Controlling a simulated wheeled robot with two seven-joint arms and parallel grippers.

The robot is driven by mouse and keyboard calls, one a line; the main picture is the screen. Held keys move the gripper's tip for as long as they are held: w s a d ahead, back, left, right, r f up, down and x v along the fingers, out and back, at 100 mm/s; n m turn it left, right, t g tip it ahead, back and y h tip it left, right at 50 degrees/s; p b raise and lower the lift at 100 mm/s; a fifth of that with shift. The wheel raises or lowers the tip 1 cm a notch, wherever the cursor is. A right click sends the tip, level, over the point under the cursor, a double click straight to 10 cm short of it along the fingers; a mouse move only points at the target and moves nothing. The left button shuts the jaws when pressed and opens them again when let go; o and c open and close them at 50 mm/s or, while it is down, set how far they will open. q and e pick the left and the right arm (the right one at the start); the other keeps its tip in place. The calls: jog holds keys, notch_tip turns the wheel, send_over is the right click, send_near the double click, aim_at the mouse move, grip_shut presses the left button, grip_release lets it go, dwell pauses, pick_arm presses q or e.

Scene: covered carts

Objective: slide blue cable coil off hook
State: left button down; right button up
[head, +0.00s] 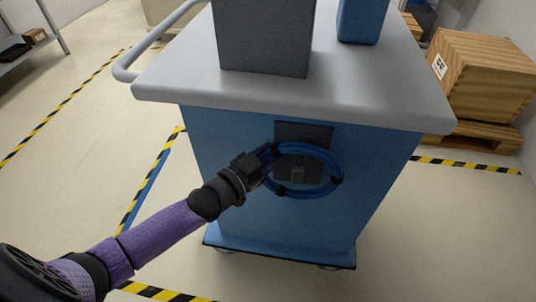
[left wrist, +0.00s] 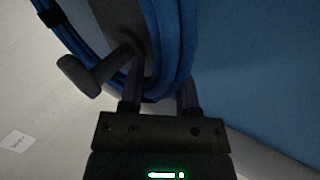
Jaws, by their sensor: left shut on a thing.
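The blue cable coil (head: 335,165), tied with black bands, is in front of the dark plate (head: 312,133) on the cart's blue end panel (head: 225,160). The grey hook (head: 297,174) shows inside the ring's opening. My left gripper (head: 267,155) is shut on the left side of the coil. In the left wrist view, the coil (left wrist: 172,45) passes between the fingers of my left gripper (left wrist: 160,98), and the hook (left wrist: 85,74) sticks out close to the left finger. I cannot tell whether the coil still rests on the hook. My right gripper is out of view.
The grey cart top (head: 190,75) overhangs the panel and carries a dark grey box (head: 262,40) and a blue box (head: 362,18). A wooden crate (head: 480,75) stands on a pallet at right. The floor left of the cart is open, with striped tape (head: 150,185).

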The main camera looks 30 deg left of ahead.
pick_arm(q)
jog(key=shift+s+d+r+p, duration=0.1)
jog(key=shift+s+r+p, duration=0.3)
jog(key=shift+p, duration=0.1)
jog(key=shift+s+d+p, duration=0.2)
jog(key=shift+s+p, duration=0.3)
jog(key=shift+s, duration=0.2)
jog(key=s+d+p, duration=0.2)
jog(key=s+p, duration=0.2)
jog(key=s, duration=0.3)
jog(key=shift+s+f, duration=0.15)
jog(key=shift+s, duration=0.05)
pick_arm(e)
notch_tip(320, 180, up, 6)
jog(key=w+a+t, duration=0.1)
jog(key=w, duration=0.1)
pick_arm(q)
jog(key=shift+d, duration=0.15)
